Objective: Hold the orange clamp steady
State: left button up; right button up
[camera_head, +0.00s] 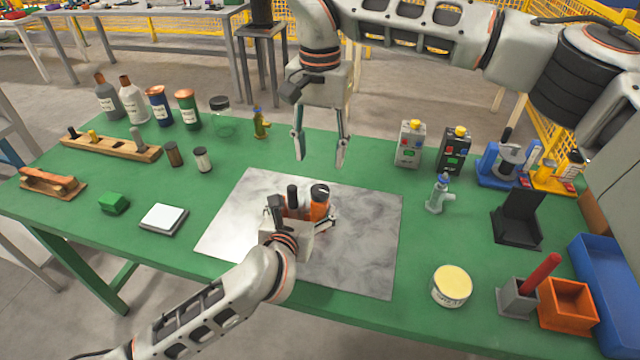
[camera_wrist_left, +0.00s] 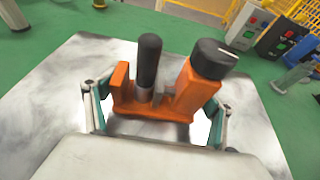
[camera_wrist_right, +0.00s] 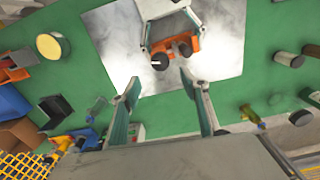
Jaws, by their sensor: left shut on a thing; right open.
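The orange clamp (camera_head: 319,209) stands on the grey marbled plate (camera_head: 368,230) in the middle of the green table. It has a black knob and a black-capped post, which show large in the left wrist view (camera_wrist_left: 193,92). My left gripper (camera_head: 300,217) is shut on the clamp, with one finger on each side of it. The clamp also shows in the right wrist view (camera_wrist_right: 180,50), between the left gripper's fingers. My right gripper (camera_head: 320,158) is open and empty, pointing down above the table behind the plate, apart from the clamp. The clamp's lower part is partly hidden by my left gripper.
Several bottles (camera_head: 132,100) and a wooden rack (camera_head: 110,147) stand at the back left. Two control boxes (camera_head: 410,145) stand back right. A cream-lidded tin (camera_head: 452,286), an orange bin (camera_head: 567,306) and a blue tray (camera_head: 606,275) are at the right. The plate's right side is clear.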

aim_at(320, 189)
notch_tip(320, 189, down, 9)
jog(key=shift+f, duration=0.2)
dwell(0.3)
jog(key=c, duration=1.1)
